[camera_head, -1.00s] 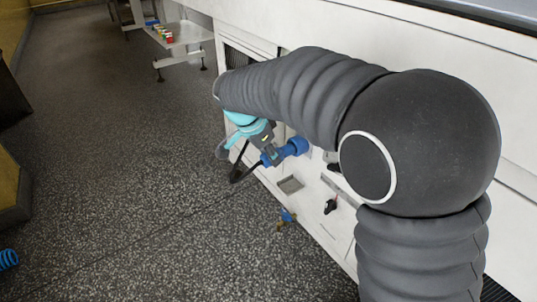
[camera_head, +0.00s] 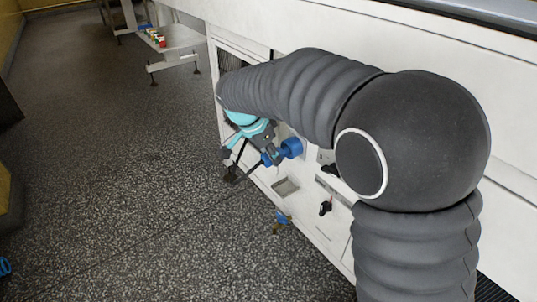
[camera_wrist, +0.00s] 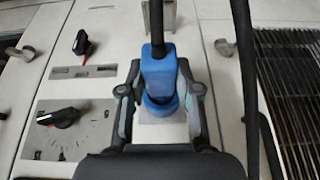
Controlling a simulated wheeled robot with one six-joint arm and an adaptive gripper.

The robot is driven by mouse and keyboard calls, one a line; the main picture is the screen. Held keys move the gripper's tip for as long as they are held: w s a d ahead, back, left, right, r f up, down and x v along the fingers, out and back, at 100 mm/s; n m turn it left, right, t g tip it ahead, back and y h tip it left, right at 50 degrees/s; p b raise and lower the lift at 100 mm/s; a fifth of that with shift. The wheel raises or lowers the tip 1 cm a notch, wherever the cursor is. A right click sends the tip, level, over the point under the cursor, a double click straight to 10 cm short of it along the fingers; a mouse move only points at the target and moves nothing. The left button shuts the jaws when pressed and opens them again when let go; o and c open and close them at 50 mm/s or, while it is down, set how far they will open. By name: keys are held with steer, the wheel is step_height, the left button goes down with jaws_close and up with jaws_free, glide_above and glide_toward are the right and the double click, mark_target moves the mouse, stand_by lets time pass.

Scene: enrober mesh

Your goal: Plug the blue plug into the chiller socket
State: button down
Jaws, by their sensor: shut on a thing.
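The blue plug (camera_wrist: 158,72) is between the two fingers of my gripper (camera_wrist: 160,98), which is shut on it. A dark cable leaves the plug's end, upward in the wrist view. The blue round socket (camera_head: 291,148) sticks out from the white machine front. The plug (camera_head: 271,157) shows right beside it in the head view, in line with it. In the wrist view the plug's front meets the socket's blue ring (camera_wrist: 160,106) on a pale plate. I cannot tell how deep it sits; the plug hides the opening.
A black knob with a red mark (camera_wrist: 58,117) and a smaller switch (camera_wrist: 83,43) are on the panel beside the socket. A dark vent grille (camera_wrist: 287,85) is at the right. A low table (camera_head: 176,40) stands far back; the floor at left is open.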

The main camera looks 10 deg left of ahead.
steer(key=shift+w+d, duration=0.4)
steer(key=shift+w, duration=0.1)
steer(key=c, duration=0.7)
jaws_free()
steer(key=v, duration=1.2)
